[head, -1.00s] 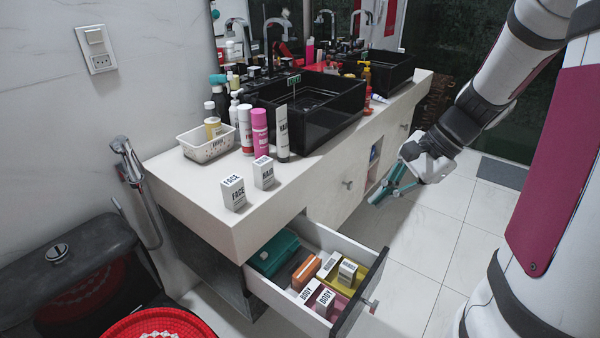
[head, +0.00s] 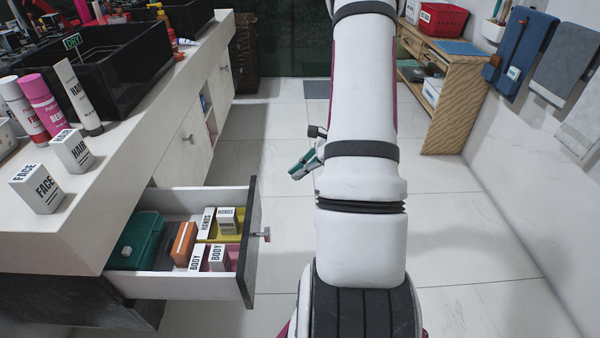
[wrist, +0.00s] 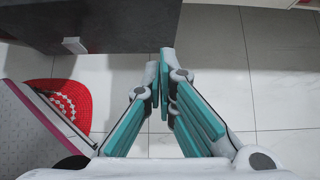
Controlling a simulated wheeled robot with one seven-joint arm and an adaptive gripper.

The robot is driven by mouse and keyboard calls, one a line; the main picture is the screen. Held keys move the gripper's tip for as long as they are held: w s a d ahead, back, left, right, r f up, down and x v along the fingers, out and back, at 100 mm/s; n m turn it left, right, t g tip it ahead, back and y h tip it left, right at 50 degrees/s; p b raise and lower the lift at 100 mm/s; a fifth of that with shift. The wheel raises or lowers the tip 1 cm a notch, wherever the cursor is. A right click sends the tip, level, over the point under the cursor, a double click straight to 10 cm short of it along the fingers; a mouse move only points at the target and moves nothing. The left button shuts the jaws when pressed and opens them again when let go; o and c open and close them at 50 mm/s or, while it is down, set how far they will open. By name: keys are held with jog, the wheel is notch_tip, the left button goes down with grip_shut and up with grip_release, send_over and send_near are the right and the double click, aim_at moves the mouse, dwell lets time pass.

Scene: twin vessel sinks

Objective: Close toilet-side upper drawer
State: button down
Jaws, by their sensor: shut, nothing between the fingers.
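The upper drawer (head: 170,288) on the toilet side of the vanity stands pulled well out in the head view. Its dark front (head: 252,262) carries a small knob (head: 264,235). My gripper (head: 297,172) shows small beyond the drawer, to its right and clear of it, partly hidden by my arm. In the wrist view my gripper (wrist: 159,60) has its teal fingers together with nothing between them. A dark panel (wrist: 110,25) with a pale knob (wrist: 74,45), which looks like the drawer front, lies ahead and left of the fingertips, with no clear contact.
The drawer holds a green case (head: 137,240), an orange item (head: 184,243) and several labelled boxes. Bottles and boxes stand on the counter (head: 120,130). A wooden shelf (head: 455,110) stands at the back right. The tiled floor (head: 480,250) between is clear. A red woven item (wrist: 62,103) shows at left.

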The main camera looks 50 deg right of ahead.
aim_at(258, 193)
jog(key=shift+w+a+f+b, duration=0.5)
jog(key=shift+w+a+f, duration=0.35)
jog(key=shift+w, duration=0.25)
jog(key=shift+w+a+f+b, duration=0.5)
jog(key=shift+w+a+f, duration=0.15)
jog(key=shift+w+a, duration=0.4)
jog(key=shift+w+a+f+b, duration=0.5)
jog(key=shift+w+a+f, duration=0.3)
jog(key=shift+w, duration=0.4)
jog(key=shift+w+a+r, duration=0.1)
jog(key=w+a, duration=1)
jog(key=w, duration=0.2)
jog(key=w+a, duration=0.9)
jog(key=w, duration=0.4)
jog(key=shift+w+a+p, duration=0.15)
jog(key=shift+a+p, duration=0.2)
jog(key=shift+a, duration=0.15)
